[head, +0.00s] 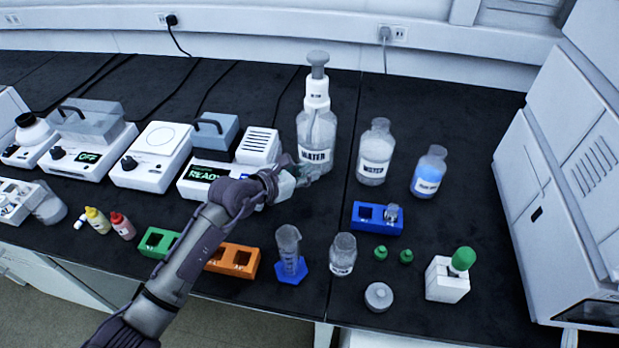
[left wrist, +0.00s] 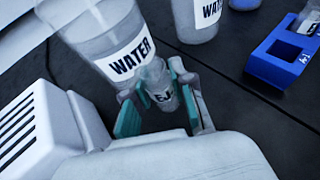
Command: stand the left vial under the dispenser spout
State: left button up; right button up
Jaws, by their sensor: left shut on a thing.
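My left gripper (head: 304,174) is shut on a small clear vial (left wrist: 158,88) with a dark-printed label, close in front of the dispenser bottle (head: 317,135). The vial sits between the teal finger pads in the left wrist view, close to the dispenser's WATER label (left wrist: 130,58). The dispenser is a large clear bottle with a white collar and grey pump top. I cannot make out its spout, nor whether the vial touches the bench. Another clear vial (head: 392,212) stands in the right hole of the blue rack (head: 368,228). My right gripper is not in view.
A READY instrument (head: 200,190) stands left of the gripper. Two more bottles (head: 375,150) (head: 428,172) stand right. Green (head: 150,240) and orange (head: 240,262) racks, a measuring cylinder (head: 288,245) and a beaker (head: 343,252) are nearer the front. Some bench front right is clear.

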pick_arm(q)
jog(key=shift+w+d+f, duration=0.1)
jog(key=shift+w+d, duration=0.3)
jog(key=shift+f, duration=1.65)
jog(key=shift+f, duration=0.1)
jog(key=o, duration=0.9)
jog(key=shift+c, duration=0.2)
jog(key=v, duration=1.2)
jog(key=shift+s, duration=0.1)
